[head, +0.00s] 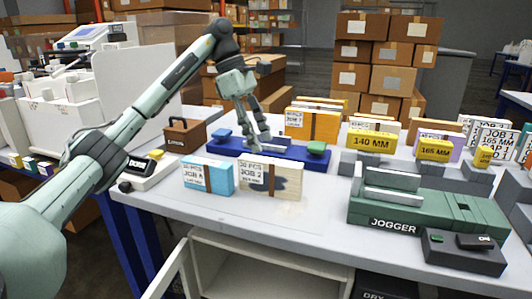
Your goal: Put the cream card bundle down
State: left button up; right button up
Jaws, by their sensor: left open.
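The cream card bundle (287,190) stands upright on the white table, in front of the blue-based device. Its front has a white job label and a dark brownish patch. My left gripper (255,143) is open, with its fingers pointing down over the blue base, above and behind the cream bundle. It shows nothing between its fingers. Whether a fingertip touches the base behind the bundle is hard to tell. My right gripper is not in view.
A light blue bundle (208,176) stands just left of the cream one. The blue base (222,146) has a blue knob and a green knob. A green jogger (425,212) stands to the right, with a dark control box (463,254) in front. The table front (325,228) between is clear.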

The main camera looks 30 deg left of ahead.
aim_at(270, 174)
pick_arm(q)
jog(key=shift+o, duration=0.2)
jog(key=shift+r, duration=0.3)
jog(key=d+y, duration=0.2)
jog(key=w+d+f, duration=0.1)
jog(key=shift+d+f+g+y, duration=0.1)
jog(key=shift+d+g+y, duration=0.1)
jog(key=shift+g+y, duration=0.2)
jog(key=shift+d+f+y+b, duration=0.25)
jog(key=shift+d+y+b, duration=0.05)
jog(key=shift+y, duration=0.2)
jog(key=shift+f+y, duration=0.35)
jog(key=shift+y, duration=0.45)
jog(key=shift+f+g, duration=0.2)
jog(key=shift+g, duration=0.1)
jog(key=f, duration=0.2)
jog(key=a+f, duration=0.1)
jog(key=f, duration=0.4)
jog(key=shift+s+a+f, duration=0.15)
jog(key=shift+s+f, duration=0.05)
jog(key=shift+f, duration=0.05)
jog(key=c, duration=0.6)
grip_shut()
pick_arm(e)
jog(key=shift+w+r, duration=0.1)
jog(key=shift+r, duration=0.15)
